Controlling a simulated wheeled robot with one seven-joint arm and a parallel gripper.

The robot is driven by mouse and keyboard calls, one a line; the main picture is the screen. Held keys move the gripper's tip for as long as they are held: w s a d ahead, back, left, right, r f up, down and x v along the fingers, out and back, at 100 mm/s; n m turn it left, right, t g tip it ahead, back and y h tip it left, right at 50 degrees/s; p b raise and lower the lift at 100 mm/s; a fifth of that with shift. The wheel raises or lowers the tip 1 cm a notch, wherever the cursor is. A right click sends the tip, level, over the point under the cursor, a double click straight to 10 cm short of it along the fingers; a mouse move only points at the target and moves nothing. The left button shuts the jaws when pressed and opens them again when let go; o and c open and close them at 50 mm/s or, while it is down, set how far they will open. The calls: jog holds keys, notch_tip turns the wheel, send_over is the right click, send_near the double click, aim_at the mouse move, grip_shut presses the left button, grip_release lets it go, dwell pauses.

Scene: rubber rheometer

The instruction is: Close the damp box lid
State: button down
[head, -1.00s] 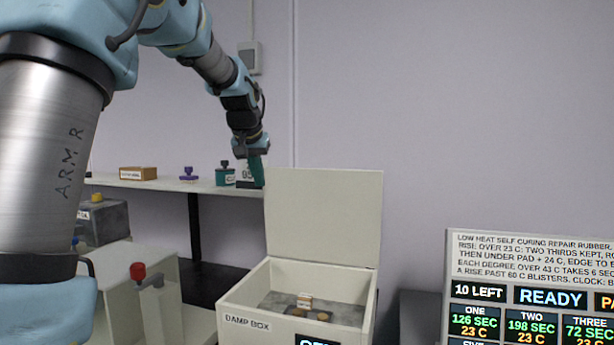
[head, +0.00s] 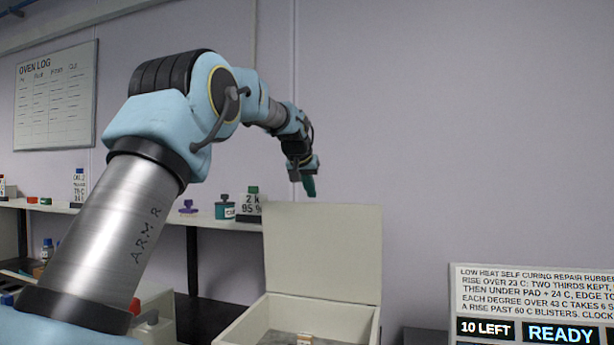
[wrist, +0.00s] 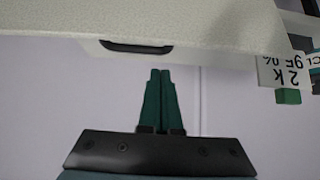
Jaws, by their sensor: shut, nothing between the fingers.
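The damp box (head: 250,327) is a cream box at the lower middle of the head view, cut off by the lower edge. Its lid (head: 322,250) stands open, upright at the back of the box. My gripper (head: 310,188) has green fingers and is just above the lid's top edge, left of its middle. In the wrist view my gripper (wrist: 160,74) is shut and empty, its fingertips pointing at the pale lid (wrist: 190,25). A dark handle or slot (wrist: 137,47) shows on the lid beyond the fingertips. A gap seems to remain between fingers and lid.
A shelf (head: 225,224) at left carries a purple-topped item (head: 188,206), a teal jar (head: 225,207) and a labelled bottle (head: 250,205). A display panel (head: 540,300) stands at lower right. The wall space above and right of the lid is clear.

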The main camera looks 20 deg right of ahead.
jog(key=shift+w+d+f, duration=0.35)
jog(key=shift+w+f, duration=0.05)
jog(key=shift+f, duration=0.1)
jog(key=shift+s+a+f+p, duration=0.2)
jog(key=shift+s+a+p, duration=0.1)
jog(key=shift+s+a, duration=1.2)
jog(key=shift+s+d, duration=0.1)
jog(key=shift+d, duration=0.05)
jog(key=shift+f+b, duration=0.1)
jog(key=shift+b, duration=0.2)
